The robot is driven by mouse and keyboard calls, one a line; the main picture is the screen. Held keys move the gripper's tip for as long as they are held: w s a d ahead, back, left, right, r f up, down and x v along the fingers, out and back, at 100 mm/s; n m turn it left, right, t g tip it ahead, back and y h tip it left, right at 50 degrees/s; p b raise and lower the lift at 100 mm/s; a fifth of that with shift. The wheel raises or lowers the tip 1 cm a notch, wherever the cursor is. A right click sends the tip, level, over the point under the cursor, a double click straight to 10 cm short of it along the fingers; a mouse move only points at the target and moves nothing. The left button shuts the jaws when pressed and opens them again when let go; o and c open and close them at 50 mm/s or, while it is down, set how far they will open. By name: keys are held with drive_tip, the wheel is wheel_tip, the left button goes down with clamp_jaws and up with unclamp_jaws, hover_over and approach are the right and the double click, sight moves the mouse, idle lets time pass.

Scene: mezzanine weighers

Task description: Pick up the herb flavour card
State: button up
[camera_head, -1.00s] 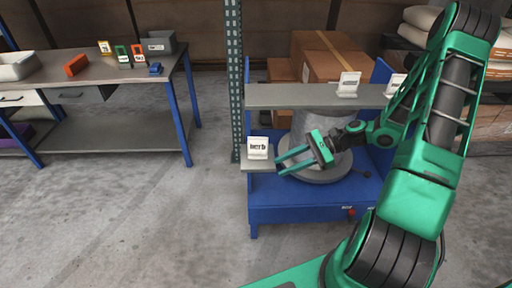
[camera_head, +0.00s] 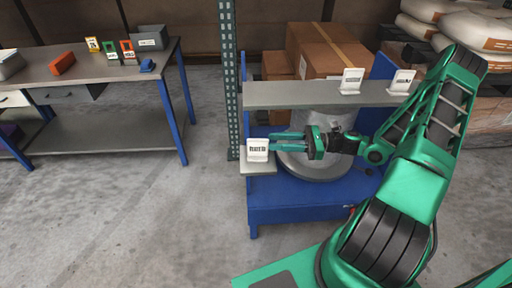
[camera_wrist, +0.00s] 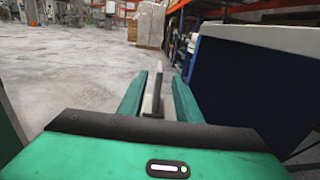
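The herb flavour card (camera_head: 258,150) is a small white upright card with dark lettering, blurred now but reading "herb" in the earlier head view. It stands on a small grey side shelf (camera_head: 258,169) at the left of the blue stand. My gripper (camera_head: 275,142) reaches it from the right, with its green fingers pointing left at the card. In the wrist view the card (camera_wrist: 154,90) shows edge-on between the two spread fingers of my gripper (camera_wrist: 159,77). A gap shows on its right; whether the left finger touches it I cannot tell.
Two other white cards (camera_head: 351,80) (camera_head: 402,82) stand on the grey upper shelf (camera_head: 290,95) above my gripper. A green perforated post (camera_head: 228,80) rises just behind and left of the side shelf. A workbench (camera_head: 100,70) stands at left, with clear floor between.

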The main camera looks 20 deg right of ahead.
sight(264, 141)
drive_tip(key=x, duration=0.5)
drive_tip(key=shift+w+d, duration=0.1)
drive_tip(key=shift+x, duration=3.05)
clamp_jaws()
